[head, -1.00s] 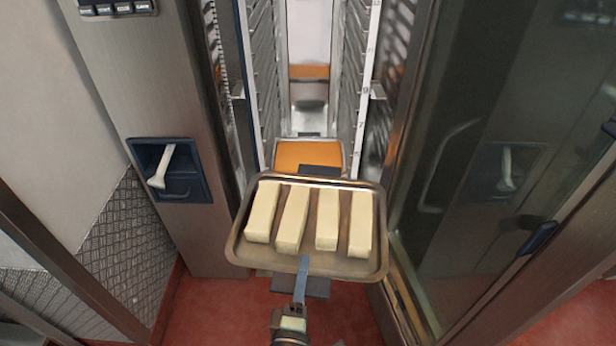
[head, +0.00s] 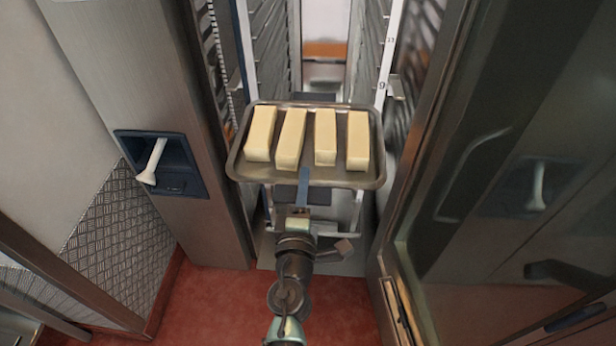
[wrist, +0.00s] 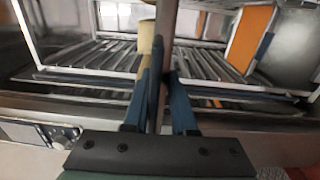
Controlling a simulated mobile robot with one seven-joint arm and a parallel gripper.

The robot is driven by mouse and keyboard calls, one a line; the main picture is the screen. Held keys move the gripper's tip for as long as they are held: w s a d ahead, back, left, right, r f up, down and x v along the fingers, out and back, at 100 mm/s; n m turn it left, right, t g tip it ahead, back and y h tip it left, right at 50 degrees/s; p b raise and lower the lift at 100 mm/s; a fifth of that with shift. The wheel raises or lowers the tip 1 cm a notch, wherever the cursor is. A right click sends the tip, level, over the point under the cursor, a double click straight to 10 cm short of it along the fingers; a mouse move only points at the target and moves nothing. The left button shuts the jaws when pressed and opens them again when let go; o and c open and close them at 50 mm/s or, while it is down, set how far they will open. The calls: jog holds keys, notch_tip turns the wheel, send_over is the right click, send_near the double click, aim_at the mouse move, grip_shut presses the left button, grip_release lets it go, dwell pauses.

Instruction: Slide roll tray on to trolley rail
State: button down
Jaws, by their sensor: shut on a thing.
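The metal roll tray (head: 240,165) carries several pale dough rolls (head: 291,138) side by side. My gripper (head: 304,188) is shut on the tray's near edge at the middle. The tray is held roughly level at the mouth of the trolley, in front of and partly between its side rails (head: 384,50). In the wrist view the blue fingers (wrist: 163,95) pinch the tray's thin edge (wrist: 168,30), and one pale roll shows beside it. The head view does not show whether the tray's sides rest on a rail.
The trolley stands inside a tall steel cabinet with a pillar (head: 130,90) and a blue-framed white handle (head: 155,162) on the left. A glass door (head: 480,170) stands open on the right. An orange panel (wrist: 248,38) shows inside in the wrist view. Red floor (head: 220,300) lies below.

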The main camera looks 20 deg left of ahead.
aim_at(307, 160)
jog(key=shift+b+x, duration=0.7)
jog(key=shift+x, duration=2.25)
jog(key=shift+w+a+r, duration=0.1)
jog(key=shift+w+r, duration=0.05)
jog(key=shift+w, duration=0.1)
jog(key=shift+s+r, duration=0.1)
jog(key=shift+b+x, duration=0.6)
jog(key=shift+x, duration=0.65)
jog(key=shift+b+x, duration=0.9)
jog(key=shift+x, duration=1)
